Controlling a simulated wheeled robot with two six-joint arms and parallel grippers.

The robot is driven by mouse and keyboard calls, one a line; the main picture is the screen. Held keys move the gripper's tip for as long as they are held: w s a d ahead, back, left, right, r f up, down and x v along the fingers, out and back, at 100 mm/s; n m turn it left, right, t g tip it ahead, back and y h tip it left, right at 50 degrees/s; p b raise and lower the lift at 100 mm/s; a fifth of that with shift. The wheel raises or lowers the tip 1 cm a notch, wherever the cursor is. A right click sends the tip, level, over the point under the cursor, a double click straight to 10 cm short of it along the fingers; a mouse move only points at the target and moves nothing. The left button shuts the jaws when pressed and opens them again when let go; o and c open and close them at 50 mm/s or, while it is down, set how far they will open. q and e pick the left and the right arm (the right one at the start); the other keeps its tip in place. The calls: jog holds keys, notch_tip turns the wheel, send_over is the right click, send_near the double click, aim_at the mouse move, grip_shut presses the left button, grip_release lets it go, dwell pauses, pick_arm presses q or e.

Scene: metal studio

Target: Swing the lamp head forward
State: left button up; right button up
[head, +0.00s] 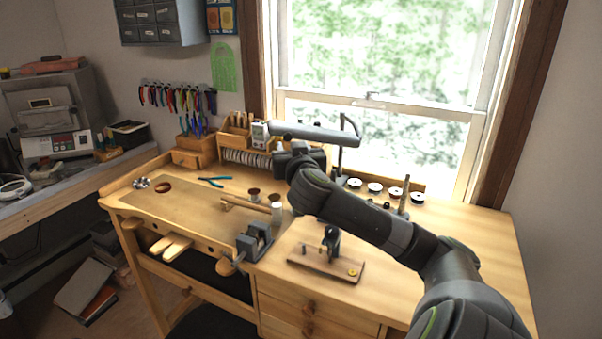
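The lamp head (318,133) is a long grey bar above the back of the wooden workbench, in front of the window. It joins a thin dark lamp arm (353,122) at its right end, with a post going down behind my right arm. My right arm comes in from the lower right. My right gripper (278,158) is just below the left half of the lamp head. Whether it touches the lamp head I cannot tell. Its fingers are small and partly hidden, so their opening does not show. My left gripper is not in view.
The workbench (480,255) holds a small vise (254,242), a wooden board with a small tool (325,265), blue pliers (214,181) and several round spools at the back. A wooden tool rack (235,133) stands left of the lamp head.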

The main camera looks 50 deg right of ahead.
jog(key=b+v, duration=0.1)
jog(key=v, duration=0.9)
jog(key=shift+s+a+b, duration=0.2)
jog(key=shift+s+b, duration=0.05)
jog(key=shift+b, duration=0.05)
